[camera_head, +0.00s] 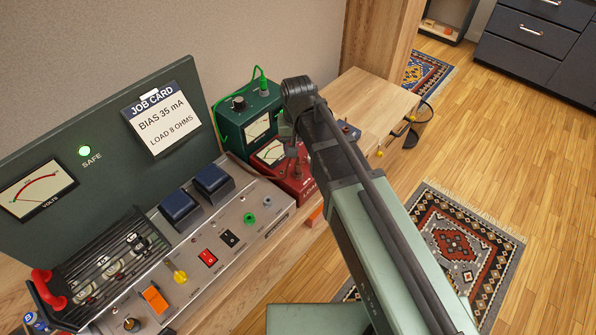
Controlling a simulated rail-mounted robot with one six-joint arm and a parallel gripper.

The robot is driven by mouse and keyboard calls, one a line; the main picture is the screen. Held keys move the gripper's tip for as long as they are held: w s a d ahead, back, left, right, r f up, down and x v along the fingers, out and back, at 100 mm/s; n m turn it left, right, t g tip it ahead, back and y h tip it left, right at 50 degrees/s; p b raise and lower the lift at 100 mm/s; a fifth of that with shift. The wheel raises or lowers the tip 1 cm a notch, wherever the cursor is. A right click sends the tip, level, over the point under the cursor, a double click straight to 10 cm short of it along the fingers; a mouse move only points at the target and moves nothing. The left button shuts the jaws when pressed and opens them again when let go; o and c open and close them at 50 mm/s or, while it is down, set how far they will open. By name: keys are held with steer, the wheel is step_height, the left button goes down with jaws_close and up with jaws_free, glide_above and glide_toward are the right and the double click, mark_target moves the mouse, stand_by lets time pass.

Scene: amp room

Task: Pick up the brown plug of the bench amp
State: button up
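The bench amp (215,245) is a grey metal chassis with two dark blue transformer blocks, a black cage over tubes, and a row of switches and knobs. I cannot make out a brown plug for certain. A small brown-topped round piece (131,323) sits at the amp's near left end, but I cannot tell if it is a plug. My gripper (294,172) is past the amp's right end, low over a red meter box. It is small and partly hidden by my arm, so its opening and any hold are unclear.
The red meter box (272,154) and a green meter box (246,122) with a green lead stand right of the amp. A dark panel with a job card (162,117) rises behind. Bare wooden bench top (372,95) lies beyond my arm.

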mark_target(298, 162)
step_height(298, 162, down, 10)
steer(key=b, duration=0.8)
steer(key=shift+d, duration=0.1)
steer(key=shift+s+r, duration=0.1)
steer(key=shift+r, duration=0.2)
steer(key=shift+c, duration=0.3)
jaws_close()
